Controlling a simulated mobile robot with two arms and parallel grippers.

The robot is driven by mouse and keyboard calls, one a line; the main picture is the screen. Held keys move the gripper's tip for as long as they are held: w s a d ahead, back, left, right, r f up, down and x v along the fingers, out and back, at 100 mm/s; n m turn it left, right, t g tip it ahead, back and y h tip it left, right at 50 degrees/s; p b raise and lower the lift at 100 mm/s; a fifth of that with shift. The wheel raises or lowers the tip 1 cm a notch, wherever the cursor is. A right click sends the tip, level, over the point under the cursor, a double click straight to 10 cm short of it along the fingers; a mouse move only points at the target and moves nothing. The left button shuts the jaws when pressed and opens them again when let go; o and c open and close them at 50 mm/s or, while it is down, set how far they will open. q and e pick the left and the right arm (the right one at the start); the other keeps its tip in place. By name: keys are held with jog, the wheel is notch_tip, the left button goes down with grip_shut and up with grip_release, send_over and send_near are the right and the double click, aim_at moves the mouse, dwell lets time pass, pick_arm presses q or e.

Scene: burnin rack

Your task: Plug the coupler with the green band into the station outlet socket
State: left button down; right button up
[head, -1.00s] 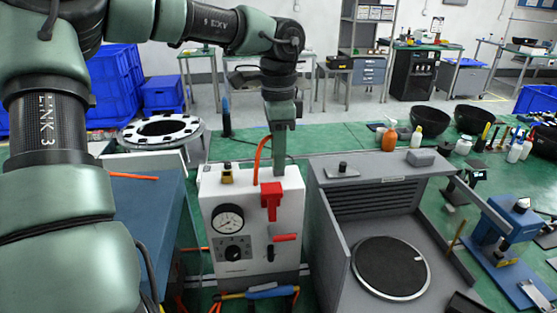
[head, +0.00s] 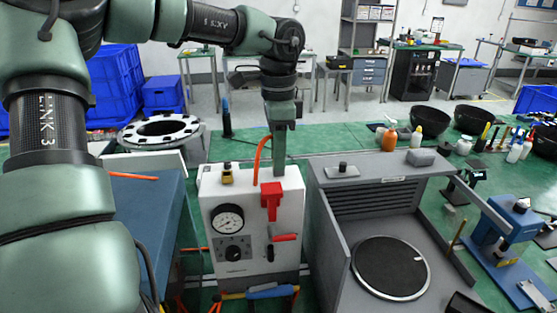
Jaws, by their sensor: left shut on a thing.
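The station is a white box (head: 210,210) with a round gauge (head: 228,221) and a dark knob on its front. My left gripper (head: 279,172) points straight down at the top of the station, just behind the red block (head: 270,202). It is shut, and an orange hose (head: 258,160) arches up beside it from the station top. The hose's end at the gripper appears to be the held coupler, mostly hidden by the fingers. No green band can be made out. The outlet socket cannot be picked out clearly. My right gripper is not in view.
A grey open-topped enclosure (head: 330,225) with a round dark plate (head: 391,268) stands right of the station. A blue block (head: 150,210) stands to the left. A brass-coloured fitting (head: 227,174) sits on the station top. A blue-handled tool (head: 270,291) lies in front.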

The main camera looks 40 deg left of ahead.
pick_arm(q)
jog(key=shift+r, duration=0.15)
jog(key=shift+r+p, duration=1.6)
jog(key=shift+r, duration=1.25)
jog(key=c, duration=1.9)
grip_release()
jog(key=shift+c, duration=0.2)
grip_shut()
jog(key=shift+s+a+r, duration=0.2)
jog(key=shift+s, duration=0.2)
jog(key=s+a+r, duration=0.2)
jog(key=s+a, duration=0.3)
jog(key=s, duration=0.3)
jog(key=shift+s+a+r+p, duration=0.15)
jog(key=shift+a+r+p, duration=0.05)
jog(key=shift+a+p, duration=0.15)
